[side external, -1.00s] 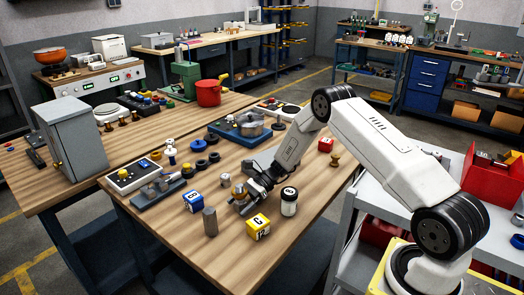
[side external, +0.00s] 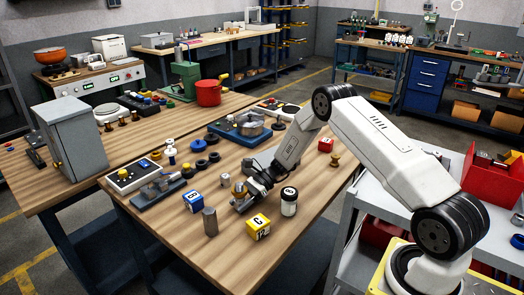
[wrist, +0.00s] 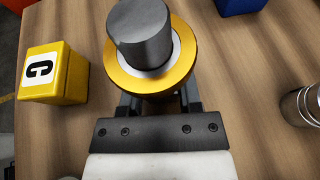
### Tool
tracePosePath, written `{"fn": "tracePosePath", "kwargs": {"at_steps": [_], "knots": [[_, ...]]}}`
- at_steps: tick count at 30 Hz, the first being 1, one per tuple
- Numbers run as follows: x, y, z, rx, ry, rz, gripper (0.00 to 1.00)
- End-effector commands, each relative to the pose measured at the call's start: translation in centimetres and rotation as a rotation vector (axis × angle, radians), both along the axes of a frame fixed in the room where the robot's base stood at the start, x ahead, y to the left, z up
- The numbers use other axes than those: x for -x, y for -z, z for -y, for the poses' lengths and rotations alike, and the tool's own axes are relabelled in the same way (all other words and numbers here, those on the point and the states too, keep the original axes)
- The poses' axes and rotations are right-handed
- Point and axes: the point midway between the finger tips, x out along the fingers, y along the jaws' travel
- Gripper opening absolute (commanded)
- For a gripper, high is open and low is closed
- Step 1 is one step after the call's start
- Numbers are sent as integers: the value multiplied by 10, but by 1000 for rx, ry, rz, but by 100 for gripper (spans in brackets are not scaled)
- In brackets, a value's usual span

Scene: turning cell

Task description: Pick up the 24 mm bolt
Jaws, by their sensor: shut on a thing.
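My gripper (side external: 242,201) is low over the near part of the wooden bench. It is shut on a grey cylinder with a gold collar (wrist: 178,78), which also shows in the side view (side external: 238,187). In the wrist view the smooth grey top (wrist: 140,32) rises from a pale ring inside the gold collar, and the fingers are largely hidden beneath it. I see no thread or size mark, so I cannot tell whether it is the 24 mm bolt. A grey upright post (side external: 210,222) stands apart, nearer the bench's front edge.
A yellow block marked C (side external: 258,227) and a blue block (side external: 193,201) stand on either side. A dark-lidded white jar (side external: 288,201) is to the right of my gripper. A silver cylindrical thing (wrist: 301,106) is at the wrist view's right edge. Bare wood lies between them.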

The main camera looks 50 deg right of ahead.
Motion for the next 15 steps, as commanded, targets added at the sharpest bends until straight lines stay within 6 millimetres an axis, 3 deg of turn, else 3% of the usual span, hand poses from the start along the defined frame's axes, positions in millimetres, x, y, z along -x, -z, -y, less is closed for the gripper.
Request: {"fn": "tracePosePath", "kwargs": {"at_steps": [9, 15], "knots": [[0, -30, 0, 0, -1, 3, 0], [18, -50, -1, 0, 0, 2, 0]]}}
